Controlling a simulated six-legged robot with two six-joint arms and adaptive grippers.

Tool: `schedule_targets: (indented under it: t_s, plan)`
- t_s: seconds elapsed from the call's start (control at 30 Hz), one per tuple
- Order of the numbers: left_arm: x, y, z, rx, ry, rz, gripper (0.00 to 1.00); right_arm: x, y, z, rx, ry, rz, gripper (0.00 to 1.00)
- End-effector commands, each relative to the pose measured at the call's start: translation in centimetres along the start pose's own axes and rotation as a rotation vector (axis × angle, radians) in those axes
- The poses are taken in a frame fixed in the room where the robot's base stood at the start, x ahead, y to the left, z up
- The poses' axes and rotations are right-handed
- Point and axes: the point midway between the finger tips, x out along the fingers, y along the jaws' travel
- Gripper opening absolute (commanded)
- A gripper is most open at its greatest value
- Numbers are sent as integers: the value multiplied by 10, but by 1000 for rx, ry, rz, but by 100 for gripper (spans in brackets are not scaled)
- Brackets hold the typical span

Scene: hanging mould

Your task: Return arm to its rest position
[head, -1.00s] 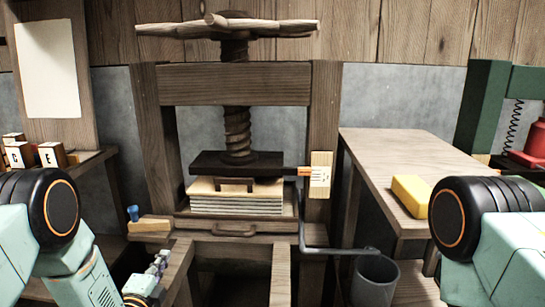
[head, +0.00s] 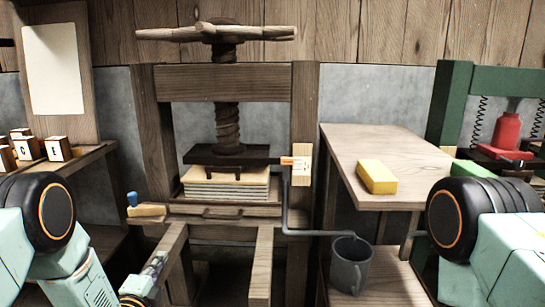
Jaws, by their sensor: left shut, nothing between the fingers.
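My left gripper (head: 155,264) shows low in the head view, left of the middle. It is shut and empty, in front of the wooden screw press (head: 223,83) and beside its front-left rail. Only part of it shows above the bottom edge. My left arm comes in from the left edge. My right arm shows at the right edge, but its gripper is outside the picture.
A wooden side table (head: 400,150) holds a yellow block (head: 377,177). A grey bucket (head: 350,268) stands below it. A red bottle (head: 506,130) is by a green frame (head: 450,105). Lettered blocks (head: 58,148) sit on a left shelf. A blue-knobbed tool (head: 146,210) lies on the press.

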Motion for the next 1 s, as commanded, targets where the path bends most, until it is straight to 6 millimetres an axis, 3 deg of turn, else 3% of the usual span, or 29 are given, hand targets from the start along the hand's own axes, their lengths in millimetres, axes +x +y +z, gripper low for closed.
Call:
schedule_targets:
  t_s: [0.27,0.47,0.57,0.67,0.77,0.9,1.0]
  plan:
    - [2,9,1,-157,-7,39,0,0,0,0,0,0,0,74]
    - [-10,35,1,-362,-44,149,0,0,0,0,0,0,0,74]
    - [-25,56,-2,-492,-83,233,0,0,0,0,0,0,0,74]
    - [-52,85,-8,-660,-152,354,0,-1,0,0,0,0,0,74]
    - [-93,116,-17,-852,-264,499,0,-2,0,0,0,0,0,74]
    - [-172,155,-34,-1103,-492,711,0,-6,0,0,0,0,0,74]
    - [-234,171,-45,-1236,-687,840,0,-9,0,0,0,0,0,74]
